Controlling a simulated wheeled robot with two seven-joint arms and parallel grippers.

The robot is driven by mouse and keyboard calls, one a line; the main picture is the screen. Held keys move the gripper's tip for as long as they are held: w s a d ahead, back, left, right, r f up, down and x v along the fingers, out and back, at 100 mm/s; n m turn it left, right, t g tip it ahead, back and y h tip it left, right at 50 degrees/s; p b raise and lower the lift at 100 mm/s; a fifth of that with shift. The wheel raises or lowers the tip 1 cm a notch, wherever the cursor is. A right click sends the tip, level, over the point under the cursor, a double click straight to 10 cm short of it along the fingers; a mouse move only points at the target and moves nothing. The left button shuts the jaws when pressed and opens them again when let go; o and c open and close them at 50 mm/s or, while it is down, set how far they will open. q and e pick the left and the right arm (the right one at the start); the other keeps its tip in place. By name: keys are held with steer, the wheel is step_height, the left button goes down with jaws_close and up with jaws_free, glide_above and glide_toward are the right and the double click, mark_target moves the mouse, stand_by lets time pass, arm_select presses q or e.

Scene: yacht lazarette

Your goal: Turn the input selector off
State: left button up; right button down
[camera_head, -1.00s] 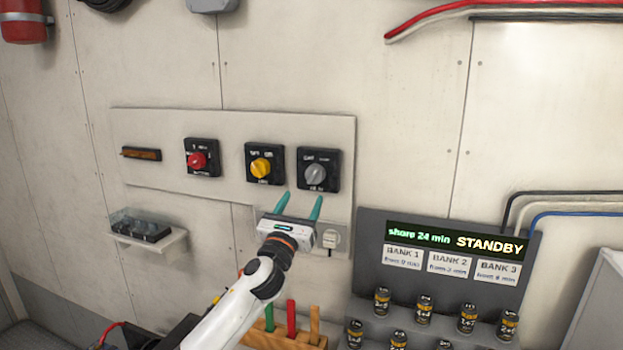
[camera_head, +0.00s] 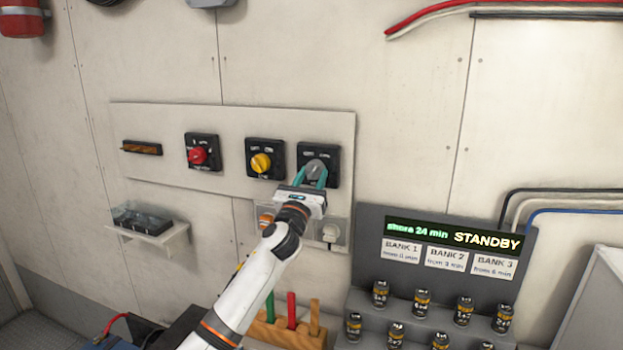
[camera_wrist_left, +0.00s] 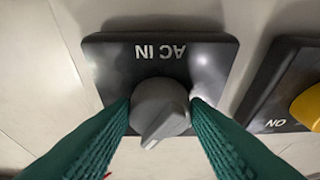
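The input selector is a grey rotary knob (camera_wrist_left: 160,108) on a black square plate (camera_wrist_left: 95,58) marked AC IN, which appears upside down in the wrist view. Its raised pointer slants toward the lower left there. In the head view the selector plate (camera_head: 331,152) is the rightmost on the wall panel. My left gripper (camera_head: 315,172) is at the knob, with one teal fingertip on each side. Both fingertips (camera_wrist_left: 160,104) appear to press against the knob's sides. The fingers partly cover the knob and plate in the head view. My right gripper is not in view.
A yellow knob (camera_head: 261,163) sits close left of the selector, and a red knob (camera_head: 197,156) farther left. A STANDBY display (camera_head: 450,237) and several small cylinders stand lower right.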

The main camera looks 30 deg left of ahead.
arm_select(q)
steer(key=c, duration=0.3)
steer(key=shift+n+y, duration=0.4)
steer(key=n+y+b, duration=0.1)
steer(key=n, duration=0.1)
steer(key=shift+d+n+g, duration=0.15)
steer(key=shift+n+g, duration=0.15)
steer(key=n+g+y, duration=0.1)
steer(key=n, duration=0.2)
steer(key=shift+d+n+y, duration=0.15)
steer(key=shift+n+y, duration=0.25)
steer(key=n+g, duration=0.1)
steer(key=n, duration=0.1)
steer(key=n+y, duration=0.1)
steer(key=n, duration=0.2)
steer(key=shift+w+d+r+g+y, duration=0.1)
steer(key=shift+r+g+y, duration=0.1)
steer(key=shift+g+y, duration=0.15)
steer(key=shift+d+r+n+g+y+p, duration=0.1)
steer(key=shift+n+g+y+p, duration=0.45)
steer(key=shift+n, duration=1.45)
steer(key=shift+g, duration=0.3)
